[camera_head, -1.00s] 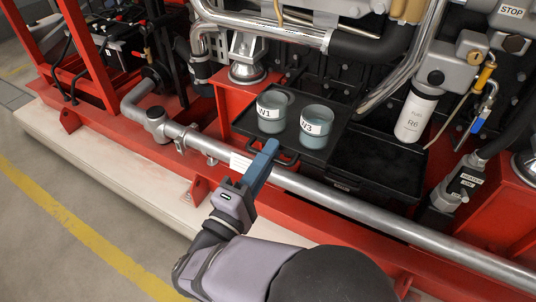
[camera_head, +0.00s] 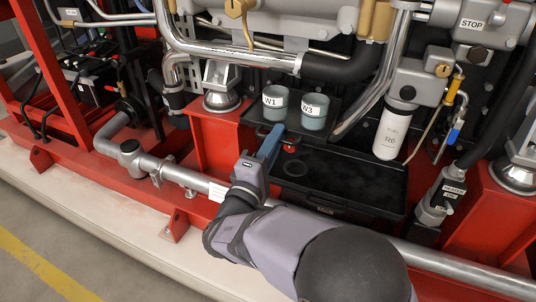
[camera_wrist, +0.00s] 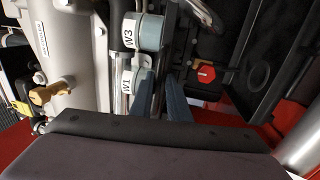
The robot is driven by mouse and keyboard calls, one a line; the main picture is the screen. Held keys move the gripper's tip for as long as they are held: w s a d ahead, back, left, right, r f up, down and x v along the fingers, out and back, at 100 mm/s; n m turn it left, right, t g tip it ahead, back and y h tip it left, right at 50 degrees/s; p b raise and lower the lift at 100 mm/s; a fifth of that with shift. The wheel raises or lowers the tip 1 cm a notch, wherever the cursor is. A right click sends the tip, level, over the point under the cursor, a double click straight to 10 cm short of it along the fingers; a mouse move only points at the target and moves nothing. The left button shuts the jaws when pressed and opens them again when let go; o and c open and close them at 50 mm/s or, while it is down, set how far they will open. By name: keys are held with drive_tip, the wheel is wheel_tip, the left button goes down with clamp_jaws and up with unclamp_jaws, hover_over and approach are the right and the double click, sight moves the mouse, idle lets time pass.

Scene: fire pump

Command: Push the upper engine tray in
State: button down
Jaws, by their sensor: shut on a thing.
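The upper engine tray (camera_head: 293,128) is a dark tray carrying two grey-blue cups, the W1 cup (camera_head: 275,107) and the W3 cup (camera_head: 314,115). It sits far back, above and behind the lower black tray (camera_head: 350,180), which sticks out toward me. My gripper (camera_head: 271,140) is at the upper tray's front left and is shut on its handle; the fingers hide most of the handle. In the wrist view the blue fingers (camera_wrist: 160,88) close around a dark part beside the W1 cup (camera_wrist: 130,78) and the W3 cup (camera_wrist: 142,32).
A silver pipe (camera_head: 400,250) runs across the front, under my arm. A white R6 filter (camera_head: 391,134) and a chrome pipe (camera_head: 372,85) stand close on the right. A black hose (camera_head: 345,68) hangs above the cups. A red knob (camera_head: 290,148) lies by the gripper.

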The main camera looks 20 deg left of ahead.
drive_tip(key=shift+w+r, duration=0.25)
drive_tip(key=shift+r, duration=0.35)
drive_tip(key=c, duration=1.8)
unclamp_jaws()
drive_tip(key=shift+w, duration=0.1)
drive_tip(key=shift+c, duration=0.2)
drive_tip(key=shift+f, duration=0.15)
drive_tip(key=shift+f, duration=0.2)
drive_tip(key=s+f+p, duration=0.1)
drive_tip(key=s, duration=0.6)
drive_tip(key=shift+s, duration=0.2)
drive_tip(key=shift+f, duration=0.1)
